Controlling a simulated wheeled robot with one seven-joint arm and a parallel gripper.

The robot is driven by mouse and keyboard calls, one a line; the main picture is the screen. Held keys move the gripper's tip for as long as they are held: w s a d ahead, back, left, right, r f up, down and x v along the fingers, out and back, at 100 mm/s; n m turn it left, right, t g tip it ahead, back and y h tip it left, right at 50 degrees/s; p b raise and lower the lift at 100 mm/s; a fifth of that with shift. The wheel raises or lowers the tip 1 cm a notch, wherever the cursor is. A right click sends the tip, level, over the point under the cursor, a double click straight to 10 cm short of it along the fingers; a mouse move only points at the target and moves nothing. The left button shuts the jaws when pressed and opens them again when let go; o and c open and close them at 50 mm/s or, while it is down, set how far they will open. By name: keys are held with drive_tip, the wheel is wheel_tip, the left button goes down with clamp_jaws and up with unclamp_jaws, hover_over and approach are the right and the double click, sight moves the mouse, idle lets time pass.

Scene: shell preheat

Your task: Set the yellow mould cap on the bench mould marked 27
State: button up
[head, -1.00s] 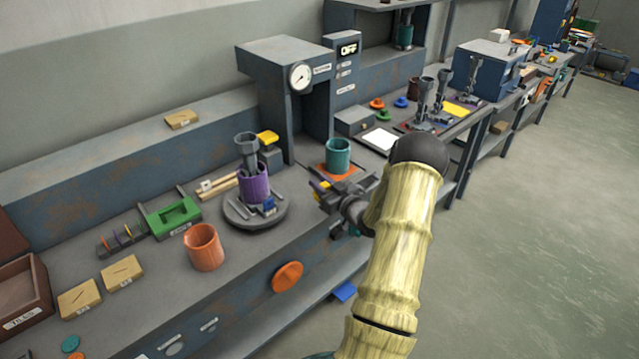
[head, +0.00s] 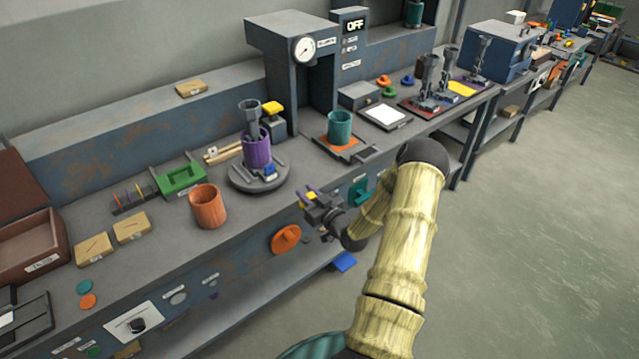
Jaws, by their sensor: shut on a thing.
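My gripper (head: 312,203) is at the front edge of the bench, right of and nearer than the round plate (head: 258,187). It is shut on the yellow mould cap (head: 312,196), of which only small yellow bits show between the dark fingers. A purple mould (head: 257,152) stands on the round plate with a grey tool in it. An orange mould (head: 208,206) stands upright to its left. A teal mould (head: 340,130) stands on an orange pad in front of the press. No number 27 is readable on any mould.
The press (head: 290,45) with a gauge and an OFF display rises behind the bench. Orange, green and blue caps (head: 407,79) lie further right. A green holder (head: 181,179) and wooden blocks (head: 131,227) are at left. An orange disc (head: 285,239) sticks out from the bench front.

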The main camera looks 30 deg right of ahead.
drive_tip(key=s+a+f, duration=0.1)
drive_tip(key=a+f, duration=0.1)
drive_tip(key=a, duration=0.5)
drive_tip(key=s+a+f, duration=0.2)
drive_tip(key=a, duration=0.6)
drive_tip(key=s+a+f+h, duration=0.1)
drive_tip(key=a+f, duration=0.1)
drive_tip(key=a, duration=0.6)
drive_tip(key=shift+s+f+m, duration=0.25)
drive_tip(key=shift+m, duration=0.15)
drive_tip(key=shift+w+d, duration=0.1)
